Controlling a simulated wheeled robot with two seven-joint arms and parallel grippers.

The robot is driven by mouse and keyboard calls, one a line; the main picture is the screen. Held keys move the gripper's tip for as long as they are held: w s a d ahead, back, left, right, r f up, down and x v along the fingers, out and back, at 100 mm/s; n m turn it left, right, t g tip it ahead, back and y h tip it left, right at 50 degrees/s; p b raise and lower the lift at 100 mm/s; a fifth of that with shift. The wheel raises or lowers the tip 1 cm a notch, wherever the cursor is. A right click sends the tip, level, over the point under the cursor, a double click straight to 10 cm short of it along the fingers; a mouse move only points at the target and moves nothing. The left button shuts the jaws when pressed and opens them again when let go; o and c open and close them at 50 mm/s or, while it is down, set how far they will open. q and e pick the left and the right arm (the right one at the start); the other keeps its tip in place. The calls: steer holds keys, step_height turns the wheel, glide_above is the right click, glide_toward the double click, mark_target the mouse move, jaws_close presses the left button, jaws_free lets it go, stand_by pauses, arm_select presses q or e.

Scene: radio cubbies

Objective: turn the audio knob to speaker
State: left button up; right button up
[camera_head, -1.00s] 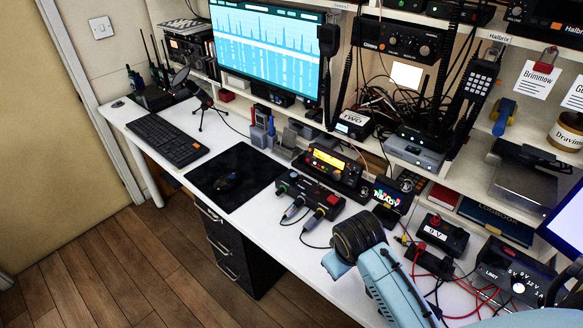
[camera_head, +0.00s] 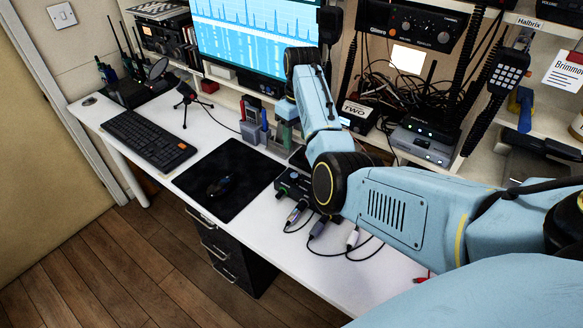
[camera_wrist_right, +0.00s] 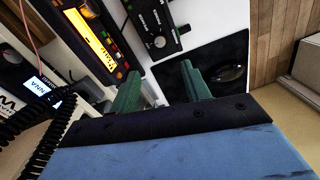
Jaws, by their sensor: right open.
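The black control box (camera_head: 291,184) lies on the white desk with cables plugged into its front, and my right arm hides much of it in the head view. In the right wrist view the box (camera_wrist_right: 150,22) is at the top centre, with a round pale knob (camera_wrist_right: 159,42) on its face. I cannot read the knob's setting. My right gripper (camera_wrist_right: 160,68) has two green fingers, spread apart and empty. The knob shows just beyond the gap between the fingertips, apart from them. In the head view the right gripper (camera_head: 286,120) is small and partly hidden by the arm. My left gripper is out of view.
A radio with a yellow display (camera_wrist_right: 102,40) is beside the box. A black mouse pad (camera_head: 215,165) with a mouse (camera_head: 219,186) is on the other side.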

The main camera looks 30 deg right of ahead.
steer(key=b, duration=0.2)
glide_above(294, 175)
steer(key=f, duration=0.8)
steer(key=shift+d+f, duration=0.2)
step_height(294, 175, down, 4)
steer(key=shift+a+r+b, duration=0.1)
steer(key=shift+r+b, duration=0.1)
steer(key=shift+b, duration=0.25)
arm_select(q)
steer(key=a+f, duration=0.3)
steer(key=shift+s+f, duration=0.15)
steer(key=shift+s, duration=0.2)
arm_select(e)
steer(key=shift+f, duration=0.45)
steer(key=c, duration=1)
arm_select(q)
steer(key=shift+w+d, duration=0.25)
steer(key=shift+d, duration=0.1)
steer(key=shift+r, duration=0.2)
